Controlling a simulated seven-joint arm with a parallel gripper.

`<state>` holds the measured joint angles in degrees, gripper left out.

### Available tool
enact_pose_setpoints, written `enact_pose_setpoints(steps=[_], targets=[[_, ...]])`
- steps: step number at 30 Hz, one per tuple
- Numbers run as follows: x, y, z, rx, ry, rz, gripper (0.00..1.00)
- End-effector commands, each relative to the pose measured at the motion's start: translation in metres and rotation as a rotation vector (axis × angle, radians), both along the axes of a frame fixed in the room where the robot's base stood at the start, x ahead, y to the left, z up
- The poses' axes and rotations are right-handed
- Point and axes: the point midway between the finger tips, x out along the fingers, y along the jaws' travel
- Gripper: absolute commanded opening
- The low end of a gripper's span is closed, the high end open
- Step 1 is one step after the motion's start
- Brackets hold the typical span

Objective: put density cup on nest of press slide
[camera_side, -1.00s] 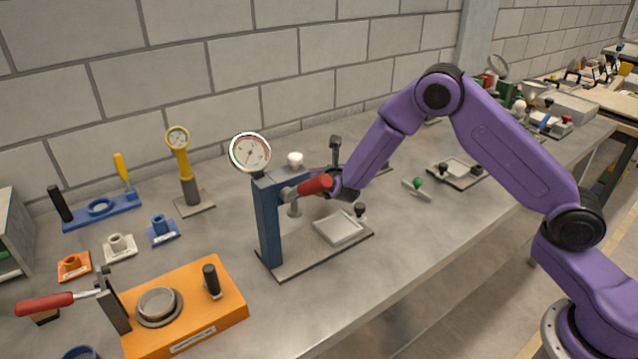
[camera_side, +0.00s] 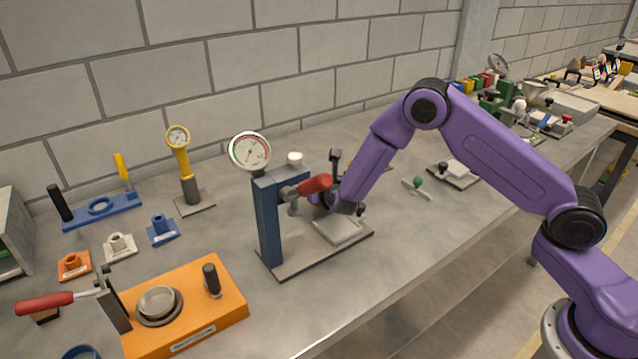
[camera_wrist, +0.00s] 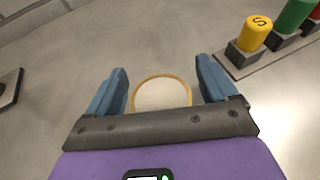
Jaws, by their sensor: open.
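My gripper (camera_wrist: 161,70) is open, with its blue fingers on either side of a round thing with a thin yellow rim (camera_wrist: 162,95). This may be the density cup; only its rim and pale inside show, and I cannot tell whether the fingers touch it. In the side view my gripper (camera_side: 335,198) is low behind the blue press (camera_side: 267,215), its fingertips largely hidden. The press has a dial, a red-handled lever and a pale slide plate (camera_side: 340,230) at its base. The nest cannot be made out clearly.
An orange fixture (camera_side: 225,300) with a metal ring and red-handled clamp stands front left. Small labelled blocks (camera_side: 120,247), a yellow gauge stand (camera_side: 185,170) and a blue rack (camera_side: 100,208) are behind it. Yellow, green and red knobs (camera_wrist: 258,32) stand near my gripper.

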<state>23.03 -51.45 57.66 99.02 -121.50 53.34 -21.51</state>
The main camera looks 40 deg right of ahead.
Motion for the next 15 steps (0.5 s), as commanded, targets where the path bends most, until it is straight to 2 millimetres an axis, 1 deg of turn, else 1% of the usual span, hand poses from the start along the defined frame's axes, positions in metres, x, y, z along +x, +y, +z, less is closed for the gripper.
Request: enact_pose_setpoints(steps=[4, 8, 11, 15], targets=[[0.000, 0.000, 0.003, 0.000, -0.001, 0.000, 0.86], [-0.010, 0.005, 0.008, 0.000, 0.000, 0.002, 0.86], [-0.024, 0.010, 0.014, -0.001, 0.000, 0.004, 0.86], [-0.049, 0.018, 0.025, 0.000, 0.000, 0.003, 0.86]])
